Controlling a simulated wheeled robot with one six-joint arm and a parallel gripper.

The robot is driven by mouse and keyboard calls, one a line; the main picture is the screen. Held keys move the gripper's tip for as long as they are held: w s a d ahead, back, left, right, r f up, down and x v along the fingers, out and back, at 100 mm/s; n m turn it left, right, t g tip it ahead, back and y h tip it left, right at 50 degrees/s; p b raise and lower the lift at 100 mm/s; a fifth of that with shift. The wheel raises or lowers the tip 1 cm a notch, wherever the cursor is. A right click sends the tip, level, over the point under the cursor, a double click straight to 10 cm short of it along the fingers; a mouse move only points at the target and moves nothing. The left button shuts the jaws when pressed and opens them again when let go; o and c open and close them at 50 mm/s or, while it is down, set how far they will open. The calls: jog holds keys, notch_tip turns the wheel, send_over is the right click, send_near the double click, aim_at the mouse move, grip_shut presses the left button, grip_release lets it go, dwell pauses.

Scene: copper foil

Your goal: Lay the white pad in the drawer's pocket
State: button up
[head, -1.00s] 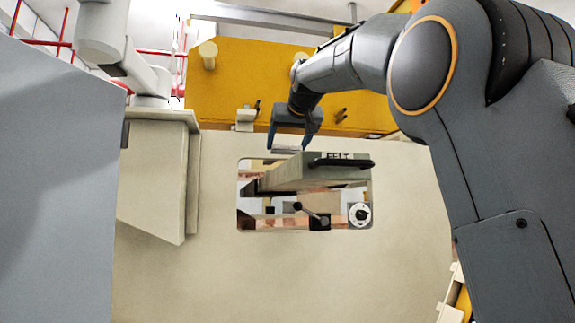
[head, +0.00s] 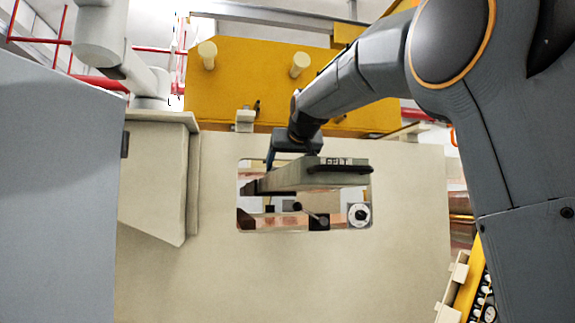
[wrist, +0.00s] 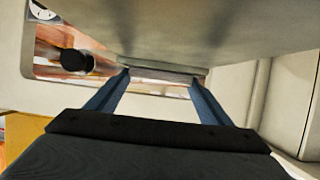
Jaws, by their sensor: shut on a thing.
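The grey drawer (head: 290,178), labelled FELT, sticks out of the panel's opening in the head view, with a black handle (head: 338,168) on its front. My gripper (head: 291,156) is low at the drawer's upper rear side, and its fingertips are partly hidden there. In the wrist view my gripper (wrist: 161,76) has its two blue fingers on either side of a thin pale strip, the edge of the white pad (wrist: 165,73). The pad is barely visible in the head view. The pocket inside the drawer is not visible.
The beige panel (head: 300,270) surrounds the opening. Below the drawer are a black-knobbed lever (head: 298,207), a white dial (head: 359,215) and copper foil (head: 272,221). A yellow plate (head: 235,85) with pegs stands above. A beige box (head: 155,175) juts out at left.

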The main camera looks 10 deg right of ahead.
jog(key=o, duration=1.2)
jog(key=shift+r, duration=0.2)
jog(key=b+v, duration=0.4)
jog(key=v, duration=0.8)
jog(key=shift+b, duration=0.3)
jog(key=shift+d+f, duration=0.1)
